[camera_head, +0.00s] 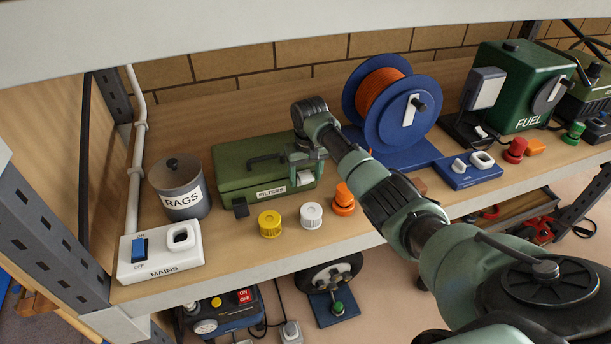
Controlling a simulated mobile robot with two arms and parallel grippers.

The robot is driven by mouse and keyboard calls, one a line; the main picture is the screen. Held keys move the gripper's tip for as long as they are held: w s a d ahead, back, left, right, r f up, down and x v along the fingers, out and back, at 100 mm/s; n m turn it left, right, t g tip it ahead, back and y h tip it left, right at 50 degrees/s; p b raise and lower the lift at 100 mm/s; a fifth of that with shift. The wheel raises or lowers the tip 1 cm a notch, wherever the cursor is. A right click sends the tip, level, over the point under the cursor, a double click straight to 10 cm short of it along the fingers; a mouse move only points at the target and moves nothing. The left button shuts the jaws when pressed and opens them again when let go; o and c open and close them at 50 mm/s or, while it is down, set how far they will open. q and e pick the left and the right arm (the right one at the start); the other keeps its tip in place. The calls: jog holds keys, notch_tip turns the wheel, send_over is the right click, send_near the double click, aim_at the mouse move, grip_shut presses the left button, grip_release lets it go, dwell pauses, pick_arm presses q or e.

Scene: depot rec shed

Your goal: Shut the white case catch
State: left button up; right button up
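The green case labelled FILTERS (232,178) sits on the wooden shelf with its lid down and a black handle on top. The white catch (304,179) is at the right of its front face, partly hidden by my gripper; I cannot tell its exact position. A black catch (240,208) sticks out at the front left of the case. My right gripper (307,158) is at the case's right end, close over the white catch. Whether it touches the catch, and how far its fingers are apart, is unclear. My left gripper is not in view.
Yellow (270,224), white (311,215) and orange (344,197) caps stand before the case. A RAGS tin (181,188) and MAINS switch box (160,252) are left. A blue cable reel (398,120) stands right, behind my arm. An upper shelf edge (200,38) runs overhead.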

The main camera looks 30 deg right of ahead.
aim_at(306, 177)
jog(key=shift+r, duration=0.1)
jog(key=r, duration=0.2)
jog(key=r+b, duration=0.1)
jog(key=r, duration=0.1)
jog(key=r+b, duration=0.1)
jog(key=r, duration=0.1)
jog(key=shift+s+a+r, duration=0.1)
jog(key=shift+s+r, duration=0.35)
jog(key=shift+r, duration=0.35)
jog(key=shift+s+f, duration=0.1)
